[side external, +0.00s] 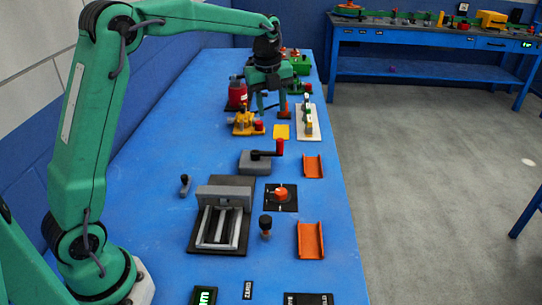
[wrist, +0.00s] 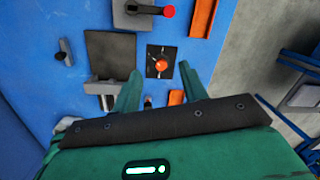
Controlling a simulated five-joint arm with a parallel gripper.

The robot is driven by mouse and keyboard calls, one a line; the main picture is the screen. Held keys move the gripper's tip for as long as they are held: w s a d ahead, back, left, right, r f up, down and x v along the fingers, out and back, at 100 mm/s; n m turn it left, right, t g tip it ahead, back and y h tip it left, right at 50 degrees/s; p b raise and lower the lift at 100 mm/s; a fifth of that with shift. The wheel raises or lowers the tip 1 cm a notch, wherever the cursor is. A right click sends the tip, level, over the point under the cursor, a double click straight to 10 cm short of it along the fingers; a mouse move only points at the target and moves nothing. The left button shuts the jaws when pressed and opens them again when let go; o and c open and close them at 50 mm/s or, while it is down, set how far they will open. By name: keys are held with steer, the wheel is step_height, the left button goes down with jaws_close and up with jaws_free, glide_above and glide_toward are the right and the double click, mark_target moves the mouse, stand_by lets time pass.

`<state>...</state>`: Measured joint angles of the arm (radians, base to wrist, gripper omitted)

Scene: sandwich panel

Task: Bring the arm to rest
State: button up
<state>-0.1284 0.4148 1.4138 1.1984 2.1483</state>
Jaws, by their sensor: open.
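My gripper (side external: 268,101) is at the end of my green arm, above the far part of the blue bench (side external: 163,190). In the side view it points down near a red cylinder-shaped thing (side external: 237,94) and a yellow fixture (side external: 246,122). In the wrist view its two green fingers (wrist: 158,88) stand apart with nothing held between them. A red-orange knob on a dark plate (wrist: 161,63) shows beyond the fingertips in that view. I cannot tell from the side view how far the fingertips are above the bench.
A grey press-like fixture (side external: 223,215), a crank with a red handle (side external: 262,159) and orange channels (side external: 310,240) stand on the bench. A white panel with parts (side external: 307,122) is near the right edge. A second blue bench (side external: 430,38) is at the back right. Bare bench lies left.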

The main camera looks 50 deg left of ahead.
steer(key=s+d+r+n+t, duration=0.1)
steer(key=s+d+r+n, duration=0.2)
steer(key=s+r+n, duration=0.4)
steer(key=s+d+f+n+t, duration=0.1)
steer(key=s+d+f+n, duration=0.1)
steer(key=s+n, duration=0.6)
steer(key=s+d+f+n+t, duration=0.1)
steer(key=s+f+n+t, duration=0.1)
steer(key=s+n, duration=0.6)
steer(key=s+f, duration=0.1)
steer(key=s, duration=0.5)
steer(key=shift+s+d, duration=0.2)
steer(key=shift+d, duration=0.15)
